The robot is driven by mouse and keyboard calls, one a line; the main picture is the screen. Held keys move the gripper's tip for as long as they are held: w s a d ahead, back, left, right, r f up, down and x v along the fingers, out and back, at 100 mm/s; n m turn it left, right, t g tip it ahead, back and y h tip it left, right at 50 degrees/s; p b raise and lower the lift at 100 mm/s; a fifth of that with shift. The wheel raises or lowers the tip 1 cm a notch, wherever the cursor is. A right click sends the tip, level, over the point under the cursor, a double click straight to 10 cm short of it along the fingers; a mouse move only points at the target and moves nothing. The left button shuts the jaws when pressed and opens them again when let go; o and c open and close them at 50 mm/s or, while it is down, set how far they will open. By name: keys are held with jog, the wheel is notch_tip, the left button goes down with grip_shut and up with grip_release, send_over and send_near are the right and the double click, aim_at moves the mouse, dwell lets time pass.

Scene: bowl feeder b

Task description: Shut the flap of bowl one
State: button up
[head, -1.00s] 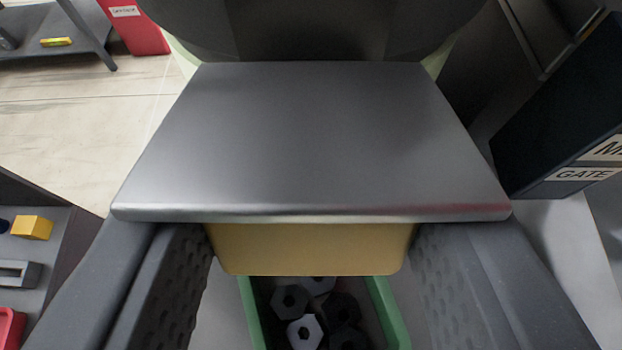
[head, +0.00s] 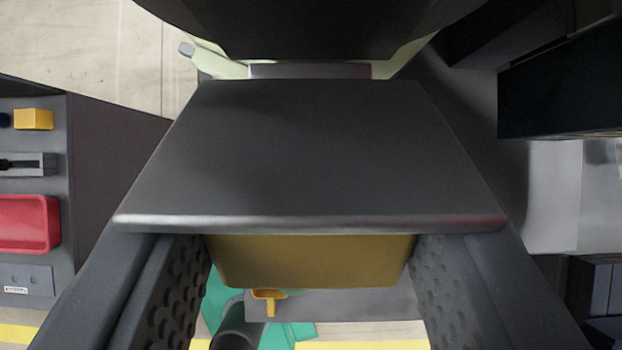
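My gripper (head: 312,312) is open, its two dark grey fingers with dimpled pads wide apart at the lower left and lower right. A flat grey plate with a tan block below it sits between the fingers' upper ends and hides what is behind. In the gap show a teal part (head: 303,331), a dark grey cylinder (head: 236,332) and a small yellow T-shaped piece (head: 269,303), partly covered by the tan block. Nothing is visibly gripped. I cannot make out bowl one or its flap for certain, nor whether the yellow piece belongs to either.
At left, a grey surface holds a yellow block (head: 33,119), a slotted grey piece (head: 20,164) and a red tray (head: 25,224). A black box (head: 560,92) and a pale metal surface (head: 555,195) are at right. Pale floor shows at upper left.

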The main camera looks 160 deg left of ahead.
jog(key=shift+w+d+r+g+y+p, duration=0.1)
jog(key=shift+w+g+y+p, duration=0.2)
jog(key=shift+g, duration=0.55)
jog(key=shift+w+d+r+g+y+p, duration=0.1)
jog(key=shift+w+g+y+p, duration=0.2)
jog(key=shift+g, duration=0.55)
jog(key=shift+w+f+g, duration=0.1)
jog(key=shift+w+g, duration=0.1)
jog(key=shift+g, duration=0.3)
jog(key=shift+w+g+y, duration=0.3)
jog(key=shift+g+y, duration=0.1)
jog(key=shift+g, duration=0.5)
jog(key=o, duration=1)
jog(key=shift+d, duration=0.1)
